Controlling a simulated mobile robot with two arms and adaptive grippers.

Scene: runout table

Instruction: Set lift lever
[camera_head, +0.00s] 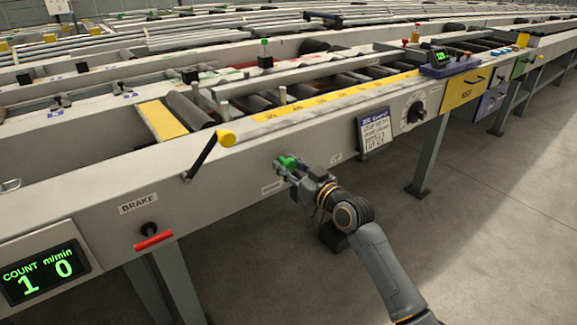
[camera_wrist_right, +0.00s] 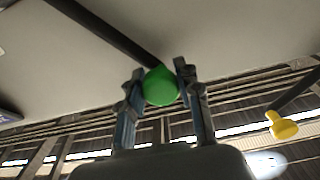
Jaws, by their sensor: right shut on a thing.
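A lever with a green knob (camera_head: 287,161) stands out from the front face of the grey table frame. In the right wrist view the green knob (camera_wrist_right: 161,87) sits between my two fingers, at the end of a dark rod (camera_wrist_right: 105,32). My right gripper (camera_head: 293,169) is shut on this green knob, its fingers one on each side; it also shows in the right wrist view (camera_wrist_right: 160,80). The lever's rod is mostly hidden by the gripper in the head view. My left gripper is not in view.
A dark lever with a yellow knob (camera_head: 226,138) is close on the left. A red brake handle (camera_head: 153,241) and a count display (camera_head: 42,273) are further left. A dial (camera_head: 416,111) and a sign (camera_head: 375,133) are to the right.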

